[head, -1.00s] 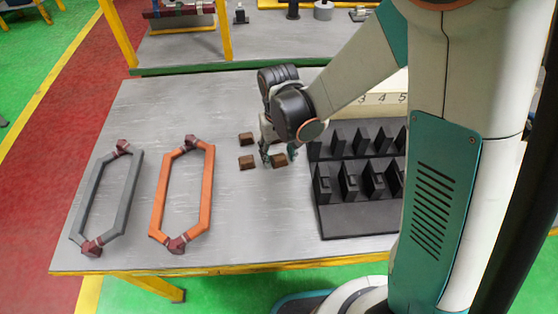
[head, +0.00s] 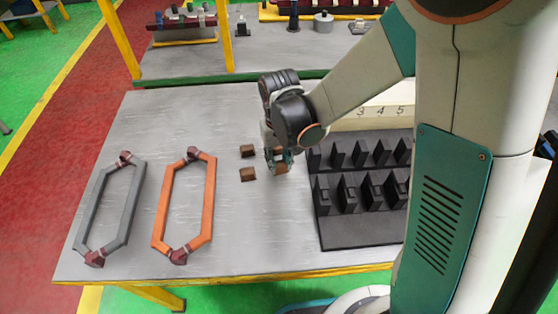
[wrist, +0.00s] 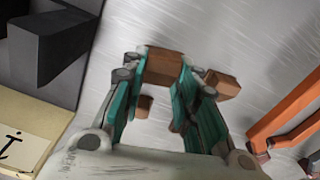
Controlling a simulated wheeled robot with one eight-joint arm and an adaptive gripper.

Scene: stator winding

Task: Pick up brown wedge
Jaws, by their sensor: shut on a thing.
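My gripper (head: 280,160) is shut on a brown wedge (head: 281,169), right of two other wedges. In the wrist view, the teal fingers (wrist: 162,80) pinch this wedge (wrist: 163,65) at their tips. I cannot tell whether it touches the table. Two other brown wedges, a far one (head: 247,151) and a near one (head: 248,174), sit on the table to the left. The wrist view shows one wedge (wrist: 222,85) beside the right finger, one (wrist: 145,104) between the fingers, and part of another behind the right finger.
A black rack (head: 350,232) with upright slots stands close on the right, before a numbered cream block (head: 372,117). An orange hexagonal frame (head: 208,200) and a grey one (head: 133,205) lie on the left of the grey table (head: 225,245). The table's front middle is clear.

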